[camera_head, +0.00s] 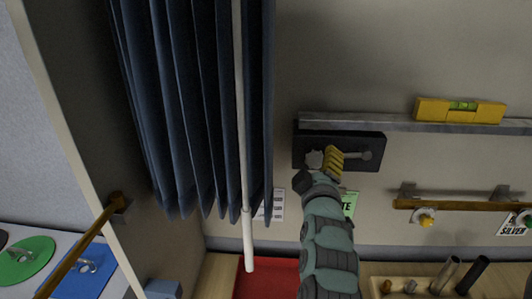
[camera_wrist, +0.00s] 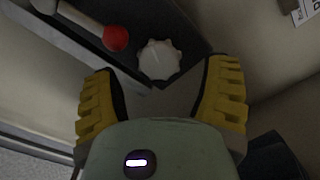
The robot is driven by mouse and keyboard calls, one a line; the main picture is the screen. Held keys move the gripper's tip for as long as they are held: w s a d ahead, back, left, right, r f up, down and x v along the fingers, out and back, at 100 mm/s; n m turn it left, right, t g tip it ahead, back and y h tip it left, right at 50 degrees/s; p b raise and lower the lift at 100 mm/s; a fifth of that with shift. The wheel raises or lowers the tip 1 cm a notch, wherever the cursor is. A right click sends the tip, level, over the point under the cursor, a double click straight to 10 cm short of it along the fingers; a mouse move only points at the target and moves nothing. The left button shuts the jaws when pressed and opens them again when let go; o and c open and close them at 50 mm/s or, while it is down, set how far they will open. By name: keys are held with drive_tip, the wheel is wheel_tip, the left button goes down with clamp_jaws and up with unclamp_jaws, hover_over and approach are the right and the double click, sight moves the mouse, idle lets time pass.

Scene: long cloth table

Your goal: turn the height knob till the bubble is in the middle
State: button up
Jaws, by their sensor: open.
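A white scalloped knob (camera_wrist: 159,60) sits on a dark panel (camera_wrist: 190,25) in the wrist view. In the head view it shows as a pale knob (camera_head: 315,158) on the left of the dark wall panel (camera_head: 368,138). My gripper (camera_head: 331,158) is in front of the panel by the knob. In the wrist view my gripper (camera_wrist: 162,70) has its yellow fingers spread wide, with the knob between and beyond them; I see no contact. A yellow spirit level (camera_head: 487,112) with a green vial (camera_head: 462,105) rests on the grey rail (camera_head: 400,125). The bubble's exact place is too small to tell.
A lever with a red ball (camera_wrist: 115,38) is close to the knob on the panel. Blue pleated curtains (camera_head: 190,110) with a white rod (camera_head: 241,110) hang left of my arm. A wooden rail (camera_head: 460,206) is at the right. A red surface (camera_head: 270,278) and wooden tray (camera_head: 375,286) lie below.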

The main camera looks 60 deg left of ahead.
sight(314, 162)
drive_tip(key=shift+w+a+r, duration=0.2)
drive_tip(key=shift+w+a, duration=0.2)
drive_tip(key=shift+w, duration=0.05)
drive_tip(key=shift+f+p+x, duration=0.2)
drive_tip(key=shift+p+x, duration=0.4)
drive_tip(key=shift+x, duration=0.45)
drive_tip(key=shift+c, duration=0.2)
drive_tip(key=shift+s, duration=0.1)
drive_tip(key=c, duration=1.2)
drive_tip(key=shift+a+n, duration=0.1)
drive_tip(key=shift+n, duration=0.3)
drive_tip(key=shift+s+n, duration=0.1)
drive_tip(key=shift+n, duration=0.9)
drive_tip(key=shift+n+b, duration=1.05)
drive_tip(key=shift+n, duration=1.15)
